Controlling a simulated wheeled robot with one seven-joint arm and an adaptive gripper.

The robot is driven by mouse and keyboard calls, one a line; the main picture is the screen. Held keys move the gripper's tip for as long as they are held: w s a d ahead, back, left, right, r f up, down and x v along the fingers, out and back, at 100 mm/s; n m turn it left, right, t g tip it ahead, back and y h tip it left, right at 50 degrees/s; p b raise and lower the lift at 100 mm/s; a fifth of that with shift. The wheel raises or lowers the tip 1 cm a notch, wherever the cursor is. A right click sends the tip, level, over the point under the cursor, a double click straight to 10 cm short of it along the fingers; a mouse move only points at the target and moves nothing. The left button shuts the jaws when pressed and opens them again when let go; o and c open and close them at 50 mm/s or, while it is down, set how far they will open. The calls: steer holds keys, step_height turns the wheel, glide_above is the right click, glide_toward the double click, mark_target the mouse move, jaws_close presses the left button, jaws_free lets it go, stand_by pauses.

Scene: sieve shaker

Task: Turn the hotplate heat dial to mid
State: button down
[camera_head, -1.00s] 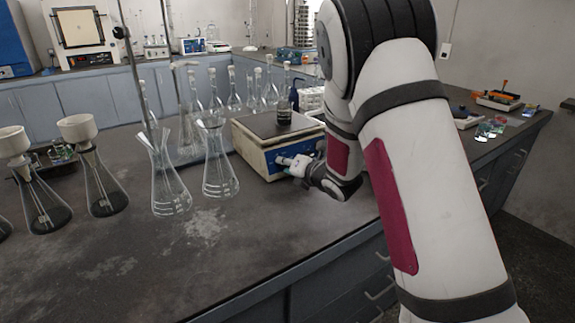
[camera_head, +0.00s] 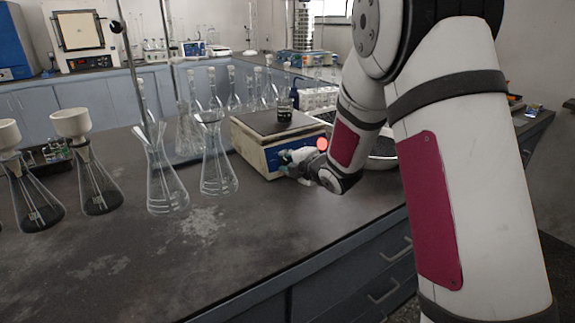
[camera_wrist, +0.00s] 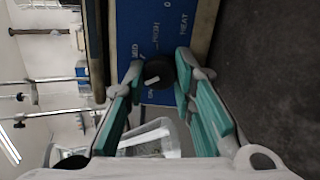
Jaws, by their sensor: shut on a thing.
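The hotplate (camera_head: 255,148) is a cream box with a dark top and blue front panel on the bench. Its black heat dial (camera_wrist: 158,82) shows in the wrist view, below printed words on the blue panel (camera_wrist: 150,30). A short white mark on the dial slants toward the left of that view, near partly covered lettering. My gripper (camera_wrist: 160,72) has its teal fingers on either side of the dial, shut on it. In the head view my gripper (camera_head: 288,160) is at the hotplate's front, and the dial is hidden there.
A small beaker with dark contents (camera_head: 285,110) stands on the hotplate. Conical flasks (camera_head: 217,165) stand close to its left, with more flasks (camera_head: 233,95) behind. A round dark pan (camera_head: 383,150) lies behind my forearm. The bench front is clear.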

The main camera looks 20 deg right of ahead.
steer(key=m, duration=0.5)
steer(key=shift+m+g, duration=0.3)
steer(key=shift+m, duration=0.1)
steer(key=m+p, duration=0.1)
steer(key=m, duration=0.4)
steer(key=shift+m+p, duration=0.3)
steer(key=shift+m, duration=0.1)
steer(key=c, duration=1.3)
jaws_free()
steer(key=v, duration=1.2)
steer(key=shift+a+r, duration=0.1)
steer(key=shift+r, duration=0.1)
